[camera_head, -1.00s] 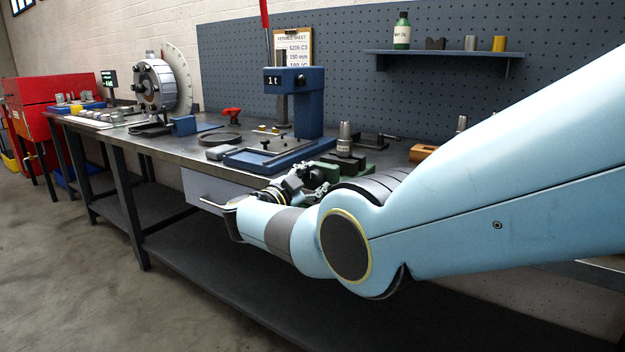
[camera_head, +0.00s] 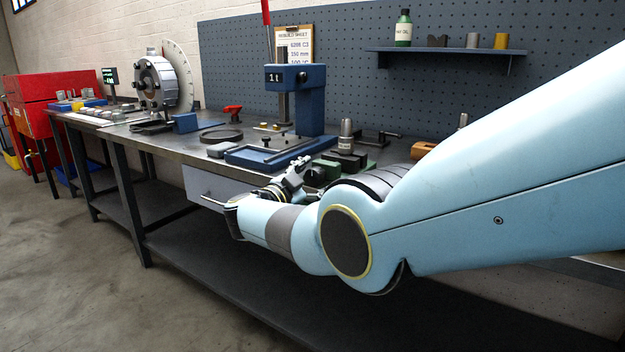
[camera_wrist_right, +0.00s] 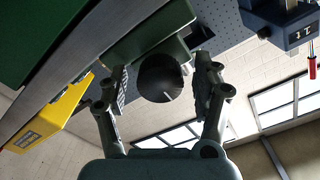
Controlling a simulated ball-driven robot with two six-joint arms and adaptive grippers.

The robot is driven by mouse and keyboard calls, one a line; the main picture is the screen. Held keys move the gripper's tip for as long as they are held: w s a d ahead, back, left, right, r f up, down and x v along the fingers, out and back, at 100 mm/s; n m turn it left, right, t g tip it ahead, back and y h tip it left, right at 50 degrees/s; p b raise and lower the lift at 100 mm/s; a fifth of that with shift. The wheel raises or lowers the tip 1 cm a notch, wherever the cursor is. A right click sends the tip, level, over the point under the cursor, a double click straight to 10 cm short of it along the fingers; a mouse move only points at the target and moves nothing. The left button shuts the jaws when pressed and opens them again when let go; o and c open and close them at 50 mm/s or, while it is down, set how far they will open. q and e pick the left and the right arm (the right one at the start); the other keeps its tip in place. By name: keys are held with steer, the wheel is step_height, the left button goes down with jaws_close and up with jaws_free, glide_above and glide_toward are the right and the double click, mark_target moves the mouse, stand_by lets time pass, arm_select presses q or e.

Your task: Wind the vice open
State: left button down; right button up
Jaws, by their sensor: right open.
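The green vice (camera_head: 330,166) is on the bench front, partly hidden behind my right arm in the head view. In the right wrist view, its green body (camera_wrist_right: 150,38) is at the top, with a round dark end (camera_wrist_right: 160,78) facing the camera. My right gripper (camera_wrist_right: 160,82) is open, with one finger on each side of that round end. I see gaps beside it, and cannot tell whether a finger touches it. The gripper also shows in the head view (camera_head: 298,168), small and partly hidden by my wrist. A handle on the vice cannot be made out. My left gripper is out of view.
A blue press (camera_head: 308,100) stands behind the vice. A silver cylindrical part (camera_head: 346,135) stands close by the vice. A drawer (camera_head: 205,184) is under the bench top. A yellow labelled object (camera_wrist_right: 48,115) is left in the wrist view. The floor in front is clear.

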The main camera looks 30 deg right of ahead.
steer(key=v, duration=1.2)
